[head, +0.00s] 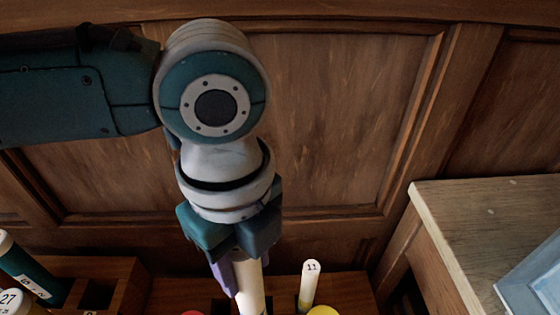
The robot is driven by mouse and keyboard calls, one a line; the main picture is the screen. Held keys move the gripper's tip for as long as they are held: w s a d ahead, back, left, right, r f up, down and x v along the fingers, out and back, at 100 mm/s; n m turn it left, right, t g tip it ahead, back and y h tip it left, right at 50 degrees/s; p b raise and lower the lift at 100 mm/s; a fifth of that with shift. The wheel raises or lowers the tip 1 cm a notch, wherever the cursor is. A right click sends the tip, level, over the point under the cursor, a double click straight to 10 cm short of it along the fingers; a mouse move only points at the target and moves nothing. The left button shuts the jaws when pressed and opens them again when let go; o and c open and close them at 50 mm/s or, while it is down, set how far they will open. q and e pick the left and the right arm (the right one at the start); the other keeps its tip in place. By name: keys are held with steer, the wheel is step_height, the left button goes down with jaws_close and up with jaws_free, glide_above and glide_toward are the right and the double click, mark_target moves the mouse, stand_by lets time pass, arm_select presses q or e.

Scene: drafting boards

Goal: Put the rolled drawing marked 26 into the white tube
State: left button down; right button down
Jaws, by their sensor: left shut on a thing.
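My left gripper (241,274) points down at the bottom middle of the head view. It is shut on a cream rolled drawing (250,290), which stands about upright between its fingers. No number shows on this roll, so I cannot tell whether it is the one marked 26. Its lower end runs out of the picture. I cannot make out a white tube in this view. My right gripper is not in view.
A roll marked 11 (310,284) stands right of my gripper. Red (193,313) and yellow (323,311) round tops show at the bottom edge. At left are a dark green tube (29,272) and a roll marked 27 (10,302). A wooden table (470,215) stands right.

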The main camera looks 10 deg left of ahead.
arm_select(q)
steer(key=shift+f+b, duration=1.55)
steer(key=shift+f, duration=1.1)
steer(key=shift+c, duration=1.6)
jaws_free()
step_height(320, 180, up, 9)
steer(key=shift+f+p, duration=0.1)
steer(key=shift+p, duration=0.8)
steer(key=shift+r, duration=0.55)
